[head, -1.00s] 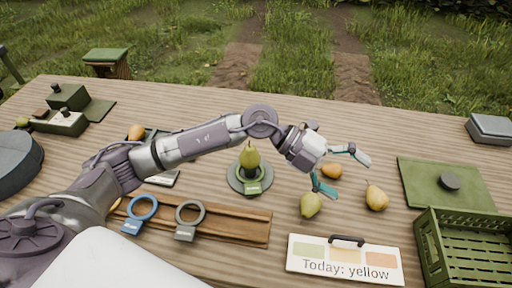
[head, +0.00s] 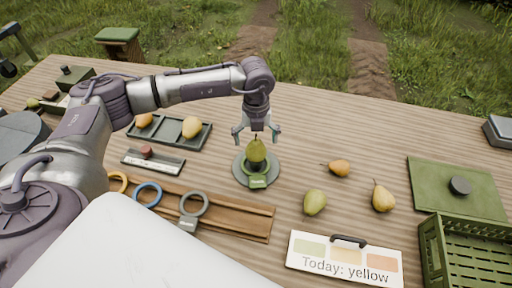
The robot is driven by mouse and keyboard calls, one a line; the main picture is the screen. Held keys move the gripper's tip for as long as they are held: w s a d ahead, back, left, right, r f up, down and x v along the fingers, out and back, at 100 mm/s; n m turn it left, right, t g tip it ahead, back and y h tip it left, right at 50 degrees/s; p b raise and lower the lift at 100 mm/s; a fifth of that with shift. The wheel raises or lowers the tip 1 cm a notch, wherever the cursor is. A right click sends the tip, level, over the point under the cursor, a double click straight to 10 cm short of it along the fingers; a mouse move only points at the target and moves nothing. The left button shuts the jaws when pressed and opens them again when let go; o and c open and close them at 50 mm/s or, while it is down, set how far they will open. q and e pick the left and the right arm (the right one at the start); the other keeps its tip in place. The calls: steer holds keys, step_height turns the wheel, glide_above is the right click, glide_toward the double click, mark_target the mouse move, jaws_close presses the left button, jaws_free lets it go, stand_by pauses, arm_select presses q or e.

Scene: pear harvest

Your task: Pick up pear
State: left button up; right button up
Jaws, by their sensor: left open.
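Loose on the table lie a green pear (head: 315,202), a yellow pear (head: 383,196) and a small orange fruit (head: 339,168). A sign (head: 343,261) reads "Today: yellow". My right gripper is not in view.
A wooden rack (head: 235,215) holds grey, blue and orange rings. A dark tray (head: 168,138) with two fruits lies behind it. A green crate (head: 466,255) and a green board (head: 440,185) are at the right.

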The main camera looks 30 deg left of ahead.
mark_target(256, 149)
arm_select(q)
steer(key=shift+f+p, duration=0.4)
steer(key=shift+f, duration=0.2)
step_height(256, 149, down, 4)
steer(key=shift+w+a+r+p, duration=0.1)
steer(key=shift+w+r+p, duration=0.1)
steer(key=shift+p, duration=0.4)
steer(key=shift+f, duration=0.35)
steer(key=c, duration=1.4)
steer(key=shift+o, duration=0.2)
steer(key=shift+r, duration=0.1)
